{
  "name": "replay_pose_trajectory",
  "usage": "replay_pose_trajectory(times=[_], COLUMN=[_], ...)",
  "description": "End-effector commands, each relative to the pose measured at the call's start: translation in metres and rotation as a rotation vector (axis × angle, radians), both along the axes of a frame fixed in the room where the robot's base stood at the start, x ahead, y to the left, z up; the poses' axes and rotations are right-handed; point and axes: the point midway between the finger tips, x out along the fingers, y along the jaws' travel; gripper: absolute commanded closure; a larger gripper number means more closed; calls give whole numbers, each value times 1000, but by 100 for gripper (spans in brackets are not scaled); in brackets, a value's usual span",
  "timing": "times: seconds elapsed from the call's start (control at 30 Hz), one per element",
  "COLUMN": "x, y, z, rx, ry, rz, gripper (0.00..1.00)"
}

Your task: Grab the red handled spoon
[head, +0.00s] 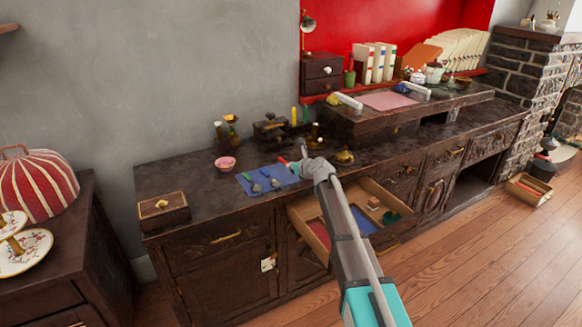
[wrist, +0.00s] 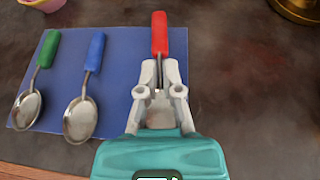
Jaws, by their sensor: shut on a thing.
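The red handled spoon (wrist: 160,35) lies at the right edge of the blue mat in the wrist view, its red handle pointing away from me. My gripper (wrist: 159,80) is shut on the spoon's metal neck just below the handle; the spoon's bowl is largely hidden behind the gripper. In the head view my gripper (head: 301,160) is over the right end of the blue mat (head: 247,187), and a bit of the red handle (head: 283,160) shows beside it. I cannot tell whether the spoon touches the mat.
A green handled spoon (wrist: 48,50) and a blue handled spoon (wrist: 95,52) lie on the mat to the left. A pink bowl (head: 225,163) and a wooden box (head: 162,208) stand on the cabinet top. An open drawer (head: 316,240) juts out below my arm.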

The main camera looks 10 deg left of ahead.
Motion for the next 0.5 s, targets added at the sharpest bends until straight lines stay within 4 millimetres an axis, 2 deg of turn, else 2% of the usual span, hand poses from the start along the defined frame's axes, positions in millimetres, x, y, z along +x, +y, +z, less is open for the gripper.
replay_pose_trajectory(times=[0.03,0.5], x=[0,-40], y=[0,-17], z=[10,64], rx=[0,0], ry=[0,0], rz=[0,-1], gripper=[100,100])
